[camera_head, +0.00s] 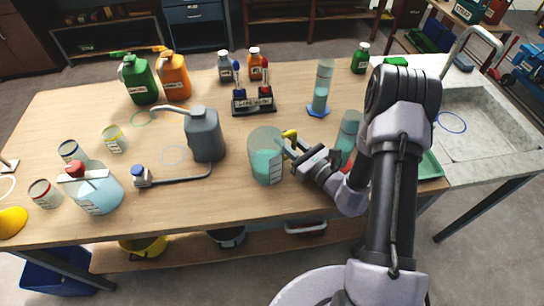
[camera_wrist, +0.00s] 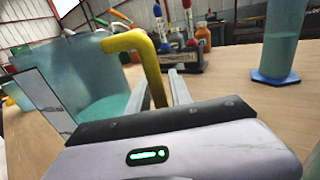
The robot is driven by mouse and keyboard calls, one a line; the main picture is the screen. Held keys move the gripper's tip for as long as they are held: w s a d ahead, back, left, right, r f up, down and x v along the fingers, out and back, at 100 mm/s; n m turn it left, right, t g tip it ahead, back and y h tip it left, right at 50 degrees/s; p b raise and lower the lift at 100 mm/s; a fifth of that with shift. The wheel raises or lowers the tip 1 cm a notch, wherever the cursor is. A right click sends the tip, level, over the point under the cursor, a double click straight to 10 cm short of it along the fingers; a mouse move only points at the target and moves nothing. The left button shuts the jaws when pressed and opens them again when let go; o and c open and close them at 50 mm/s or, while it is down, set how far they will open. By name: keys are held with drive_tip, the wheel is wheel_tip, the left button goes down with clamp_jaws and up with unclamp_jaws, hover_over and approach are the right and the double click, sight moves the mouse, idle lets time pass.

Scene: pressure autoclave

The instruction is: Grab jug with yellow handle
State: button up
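The jug with the yellow handle (camera_head: 266,163) stands upright on the wooden table, clear-walled with teal liquid inside. Its yellow handle (camera_head: 290,136) faces right, toward my gripper (camera_head: 297,150). In the wrist view the jug (camera_wrist: 85,75) fills the left side, and its handle (camera_wrist: 152,68) runs down between my two fingers (camera_wrist: 160,90). The fingers are apart, with a visible gap beside the handle. The lower end of the handle is hidden behind the gripper body.
A grey can (camera_head: 205,135) stands left of the jug. A tall cylinder (camera_head: 321,85) on a blue base and a pen rack (camera_head: 253,103) stand behind. Another teal-filled vessel (camera_head: 347,132) is close by my wrist. The sink (camera_head: 485,120) is at right.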

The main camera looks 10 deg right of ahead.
clamp_jaws()
idle(1.4)
